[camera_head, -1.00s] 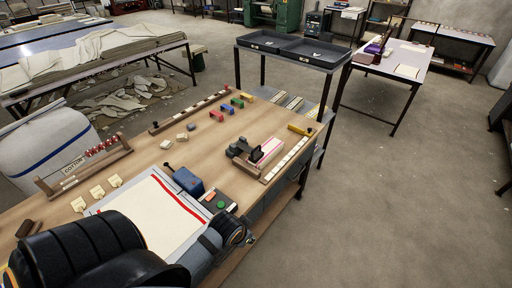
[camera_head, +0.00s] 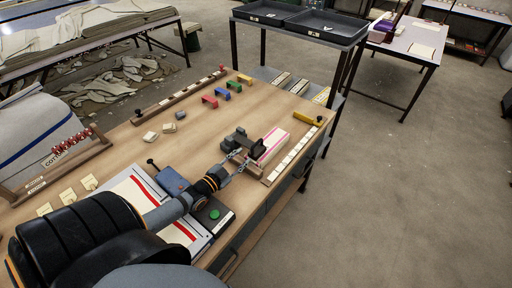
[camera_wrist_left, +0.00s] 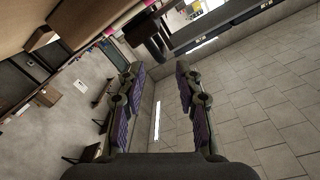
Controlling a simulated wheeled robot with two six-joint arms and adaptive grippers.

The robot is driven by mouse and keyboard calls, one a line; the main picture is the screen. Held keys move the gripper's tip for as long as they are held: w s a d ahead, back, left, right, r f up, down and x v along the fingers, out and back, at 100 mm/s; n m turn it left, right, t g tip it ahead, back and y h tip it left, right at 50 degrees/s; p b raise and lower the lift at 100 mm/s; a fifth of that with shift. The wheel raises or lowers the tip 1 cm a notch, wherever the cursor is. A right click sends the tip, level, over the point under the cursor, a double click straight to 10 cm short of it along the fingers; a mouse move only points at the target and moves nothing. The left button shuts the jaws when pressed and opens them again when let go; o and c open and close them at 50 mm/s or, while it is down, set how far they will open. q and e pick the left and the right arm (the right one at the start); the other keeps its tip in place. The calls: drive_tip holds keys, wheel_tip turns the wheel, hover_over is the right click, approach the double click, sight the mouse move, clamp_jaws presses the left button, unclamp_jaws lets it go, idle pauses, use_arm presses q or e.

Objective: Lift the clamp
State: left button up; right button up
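The dark grey clamp (camera_head: 240,141) sits on the workbench at the left end of a cream cloth stack with a pink stripe (camera_head: 271,146). In the head view my left gripper (camera_head: 237,163) is just in front of the clamp, its fingers partly overlapping the clamp's near side. In the left wrist view the gripper (camera_wrist_left: 157,75) has its two purple-padded fingers spread apart with nothing between them. A dark part that looks like the clamp (camera_wrist_left: 148,33) shows ahead of the fingertips, towards the top. I cannot tell whether a finger touches it. My right gripper is not in view.
A pale measuring strip (camera_head: 292,153) runs along the bench's right edge. A blue device (camera_head: 172,181) and a control box with a green button (camera_head: 214,214) stand near my left arm. Coloured blocks (camera_head: 221,93) lie farther back. The bench middle is mostly clear.

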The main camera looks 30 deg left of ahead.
sight(257, 142)
use_arm(q)
drive_tip(key=w+b, duration=0.1)
drive_tip(key=w, duration=0.1)
drive_tip(key=w+b, duration=0.2)
drive_tip(key=w, duration=0.1)
drive_tip(key=shift+w+d+b, duration=0.3)
drive_tip(key=shift+b, duration=0.05)
drive_tip(key=w, duration=0.2)
drive_tip(key=shift+w+d+r, duration=0.2)
drive_tip(key=shift+w+r, duration=0.1)
drive_tip(key=shift+w, duration=0.7)
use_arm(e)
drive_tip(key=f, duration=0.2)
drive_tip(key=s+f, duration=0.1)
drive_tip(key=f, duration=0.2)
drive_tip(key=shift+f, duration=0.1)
